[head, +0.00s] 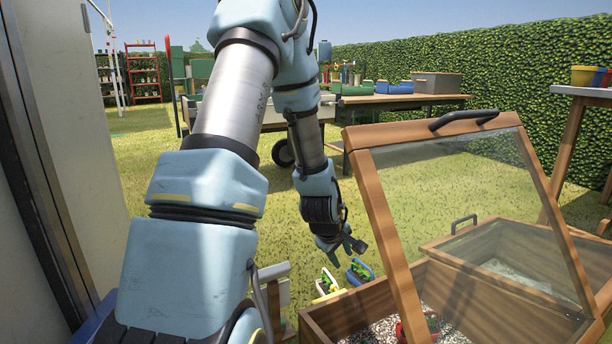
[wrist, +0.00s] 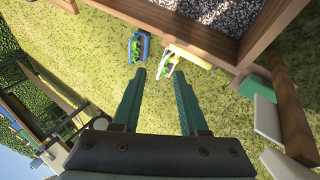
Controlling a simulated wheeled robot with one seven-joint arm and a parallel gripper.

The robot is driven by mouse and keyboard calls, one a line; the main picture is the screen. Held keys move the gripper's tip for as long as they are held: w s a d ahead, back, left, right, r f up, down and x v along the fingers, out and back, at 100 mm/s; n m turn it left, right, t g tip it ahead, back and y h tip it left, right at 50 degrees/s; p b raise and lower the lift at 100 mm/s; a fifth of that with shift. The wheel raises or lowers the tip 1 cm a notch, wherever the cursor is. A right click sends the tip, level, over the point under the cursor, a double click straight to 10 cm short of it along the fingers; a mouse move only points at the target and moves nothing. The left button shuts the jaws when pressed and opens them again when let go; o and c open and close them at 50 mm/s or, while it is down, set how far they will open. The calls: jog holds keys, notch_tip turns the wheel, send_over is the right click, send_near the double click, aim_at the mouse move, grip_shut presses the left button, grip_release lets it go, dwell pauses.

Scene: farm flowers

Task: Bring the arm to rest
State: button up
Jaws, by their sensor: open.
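My gripper (head: 346,246) hangs from my bent arm above the grass, left of the wooden cold frame (head: 346,309). In the wrist view my gripper (wrist: 160,98) is open, with two green fingers apart and nothing between them. Below the fingers, a blue container with green plants (wrist: 139,46) and a pale yellow and white one (wrist: 173,62) are on the grass beside the frame. Both also show in the head view, the blue one (head: 359,271) right of the yellow one (head: 327,286). The gripper appears apart from both.
The cold frame's glazed lid (head: 377,208) stands raised. A red pot with a plant (head: 418,325) sits on the gravel inside. A tall grey panel (head: 72,125) stands at the left. A workbench (head: 405,98) stands behind. Open grass (head: 270,230) lies around my gripper.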

jog(key=s+a+r+m+g+y+p, duration=0.4)
jog(key=s+a+r+m, duration=0.5)
jog(key=s+a+r, duration=0.8)
notch_tip(320, 180, up, 39)
jog(key=w+d+h+p, duration=0.1)
jog(key=w+p, duration=0.1)
jog(key=p, duration=3.7)
jog(key=shift+w+d+f, duration=0.1)
jog(key=shift+f, duration=0.05)
